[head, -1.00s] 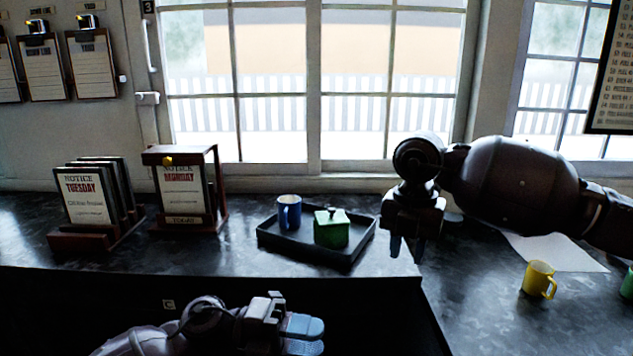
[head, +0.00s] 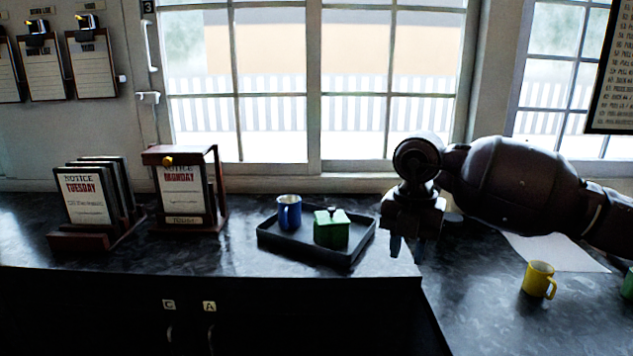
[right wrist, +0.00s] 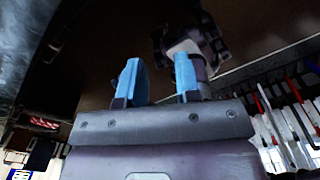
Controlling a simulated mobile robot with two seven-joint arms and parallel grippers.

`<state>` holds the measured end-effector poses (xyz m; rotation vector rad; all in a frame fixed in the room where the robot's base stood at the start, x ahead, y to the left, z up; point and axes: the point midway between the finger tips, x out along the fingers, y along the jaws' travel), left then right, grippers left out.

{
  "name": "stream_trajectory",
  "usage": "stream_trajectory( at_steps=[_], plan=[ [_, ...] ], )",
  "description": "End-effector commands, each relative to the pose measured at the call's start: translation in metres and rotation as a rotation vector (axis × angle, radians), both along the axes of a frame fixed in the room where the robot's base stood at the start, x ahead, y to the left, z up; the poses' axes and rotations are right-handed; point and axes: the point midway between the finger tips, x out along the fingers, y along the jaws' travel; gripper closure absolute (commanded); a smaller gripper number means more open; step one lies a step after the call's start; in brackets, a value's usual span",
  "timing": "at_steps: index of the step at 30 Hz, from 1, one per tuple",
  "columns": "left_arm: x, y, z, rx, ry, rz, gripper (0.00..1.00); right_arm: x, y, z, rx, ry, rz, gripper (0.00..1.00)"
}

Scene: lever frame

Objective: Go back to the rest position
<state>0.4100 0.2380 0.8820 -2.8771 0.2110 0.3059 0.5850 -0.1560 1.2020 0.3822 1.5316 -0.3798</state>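My right gripper (head: 406,250) hangs over the counter, to the right of the dark tray, with its fingers pointing down. In the right wrist view its two blue fingers (right wrist: 158,84) stand apart with nothing between them, so it is open. My left gripper does not show in the head view. A purple-grey jointed part shows behind the fingers in the right wrist view; I cannot tell which part it is.
A dark tray (head: 318,258) holds a blue mug (head: 289,213) and a green lidded box (head: 331,233). A yellow mug (head: 537,280) stands at right near a white sheet (head: 560,252). A notice rack (head: 80,241) and a notice frame (head: 180,152) stand at left.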

Motion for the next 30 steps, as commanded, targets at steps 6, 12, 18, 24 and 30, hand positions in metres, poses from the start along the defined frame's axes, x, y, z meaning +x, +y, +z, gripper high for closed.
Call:
stream_trajectory(
  at_steps=[6, 12, 18, 24, 30],
  plan=[
    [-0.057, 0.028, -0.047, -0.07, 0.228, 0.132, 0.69, 0.0, 0.0, 0.0, 0.0, 0.0, 0.0, 0.69],
    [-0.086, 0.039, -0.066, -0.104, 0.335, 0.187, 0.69, -0.008, 0.012, -0.017, 0.07, 0.042, 0.041, 0.69],
    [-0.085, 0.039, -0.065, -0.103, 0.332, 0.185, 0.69, -0.031, 0.046, -0.05, 0.289, 0.133, 0.14, 0.69],
    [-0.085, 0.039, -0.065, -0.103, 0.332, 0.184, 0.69, -0.064, 0.087, -0.08, 0.6, 0.228, 0.219, 0.69],
    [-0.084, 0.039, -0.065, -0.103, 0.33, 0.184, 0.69, -0.096, 0.127, -0.094, 1.023, 0.285, 0.223, 0.69]
  ],
)
